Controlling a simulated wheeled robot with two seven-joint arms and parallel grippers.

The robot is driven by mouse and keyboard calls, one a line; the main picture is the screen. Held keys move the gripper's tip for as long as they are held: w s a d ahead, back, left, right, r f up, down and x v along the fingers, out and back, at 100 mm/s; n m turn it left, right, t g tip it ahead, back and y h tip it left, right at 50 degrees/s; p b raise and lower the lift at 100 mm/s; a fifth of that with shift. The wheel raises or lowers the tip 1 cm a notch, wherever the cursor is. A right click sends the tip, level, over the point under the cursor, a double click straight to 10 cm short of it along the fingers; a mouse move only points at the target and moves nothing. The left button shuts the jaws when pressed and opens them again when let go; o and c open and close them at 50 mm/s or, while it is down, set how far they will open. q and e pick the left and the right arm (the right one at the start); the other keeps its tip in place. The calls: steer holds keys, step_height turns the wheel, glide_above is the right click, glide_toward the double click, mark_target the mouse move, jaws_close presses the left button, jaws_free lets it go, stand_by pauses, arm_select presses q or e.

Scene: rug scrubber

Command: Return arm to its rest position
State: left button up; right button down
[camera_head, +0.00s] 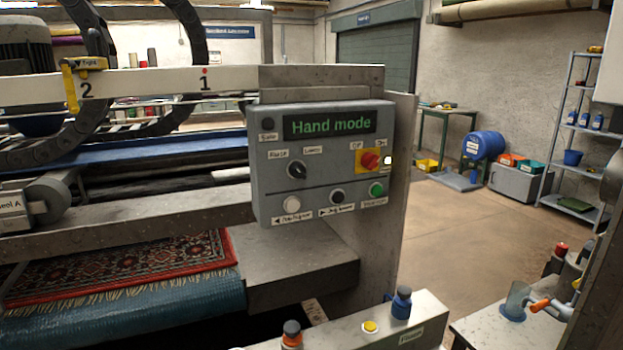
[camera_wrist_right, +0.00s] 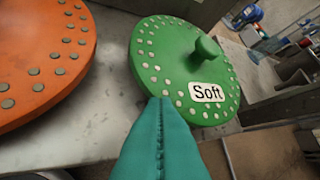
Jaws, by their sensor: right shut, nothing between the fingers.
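In the right wrist view my right gripper (camera_wrist_right: 161,102) shows as teal fingers pressed together along a seam, with nothing between them. Its tips overlap the lower edge of a green disc (camera_wrist_right: 160,50) labelled "Soft", which has a knob and pale studs. I cannot tell whether the tips touch the disc. Neither gripper shows in the head view. The control panel (camera_head: 325,190) there reads "Hand mode" and has a black knob, a red knob on a yellow plate and several buttons.
An orange studded disc (camera_wrist_right: 45,55) lies left of the green one on a grey surface. A patterned rug (camera_head: 120,265) lies in the machine at left. A narrow ledge (camera_head: 425,325) with buttons stands in front of the panel. The floor (camera_head: 460,230) to the right is clear.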

steer(key=s+a+f+m+g+y, duration=0.1)
steer(key=s+f+g, duration=0.2)
steer(key=s, duration=0.3)
steer(key=s+a+f+m+g+y, duration=0.1)
steer(key=s+f+m+g, duration=0.15)
steer(key=s, duration=0.45)
step_height(320, 180, down, 23)
steer(key=n+g+p, duration=0.1)
steer(key=g, duration=0.1)
steer(key=s+d+f+p, duration=0.1)
steer(key=s+d+f, duration=0.2)
steer(key=s+f, duration=1.3)
steer(key=shift+s+g, duration=0.35)
steer(key=shift+s, duration=0.25)
